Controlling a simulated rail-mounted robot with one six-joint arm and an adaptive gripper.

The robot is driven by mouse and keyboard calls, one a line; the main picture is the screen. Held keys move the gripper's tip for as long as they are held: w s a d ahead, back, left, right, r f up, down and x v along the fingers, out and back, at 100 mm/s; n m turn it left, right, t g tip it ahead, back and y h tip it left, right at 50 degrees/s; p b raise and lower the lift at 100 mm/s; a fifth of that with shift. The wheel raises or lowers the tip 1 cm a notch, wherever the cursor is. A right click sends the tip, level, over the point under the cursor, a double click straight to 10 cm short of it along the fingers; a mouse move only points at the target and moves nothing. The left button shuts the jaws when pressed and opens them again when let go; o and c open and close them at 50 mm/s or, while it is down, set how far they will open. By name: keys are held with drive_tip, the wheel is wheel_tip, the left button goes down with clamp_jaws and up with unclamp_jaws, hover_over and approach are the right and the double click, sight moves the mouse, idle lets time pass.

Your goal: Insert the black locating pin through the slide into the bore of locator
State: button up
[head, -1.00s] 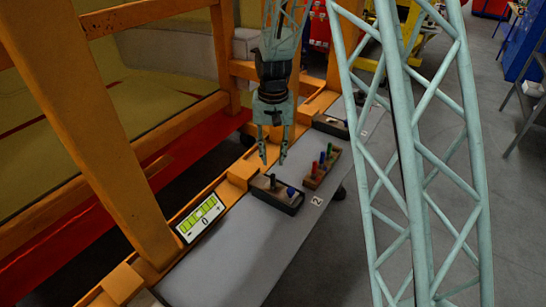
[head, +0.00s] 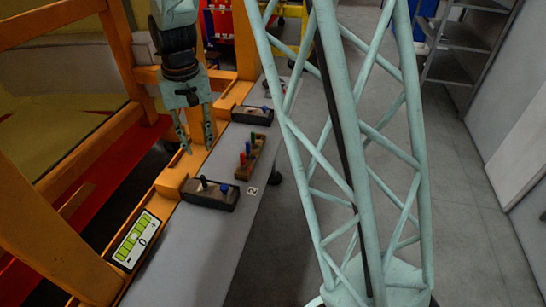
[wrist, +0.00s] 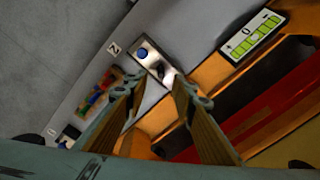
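The black locating pin (head: 204,183) stands upright in a dark block, the locator (head: 228,204), on the grey table. A blue knob (head: 224,189) is at the block's right end. In the wrist view the block's light top carries the blue knob (wrist: 143,53) and the dark pin (wrist: 160,70). My gripper (head: 198,148) points down above and behind the block, its two fingers apart and empty. In the wrist view the block shows beyond the gap between my fingertips (wrist: 157,80). The slide and the bore cannot be made out clearly.
A holder with red, green and blue pins (head: 248,155) stands behind the block. Another block (head: 252,114) is farther back. A green-and-white display (head: 136,241) leans on the orange frame (head: 172,180) at left. A label marked 2 (head: 252,191) lies near the table's right edge.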

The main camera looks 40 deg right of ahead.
drive_tip(key=s+r+n+t, duration=0.1)
drive_tip(key=s+r+t, duration=0.1)
drive_tip(key=s+r, duration=1.7)
drive_tip(key=s+r+n, duration=0.1)
drive_tip(key=s+r, duration=0.1)
drive_tip(key=s, duration=0.8)
drive_tip(key=s+r+t, duration=0.1)
drive_tip(key=s+r, duration=0.1)
drive_tip(key=s, duration=0.8)
drive_tip(key=shift+s+r+n, duration=0.15)
drive_tip(key=shift+s+n, duration=0.15)
drive_tip(key=shift+n, duration=0.1)
drive_tip(key=shift+s, duration=0.1)
wheel_tip(320, 180, down, 15)
drive_tip(key=b, duration=1.5)
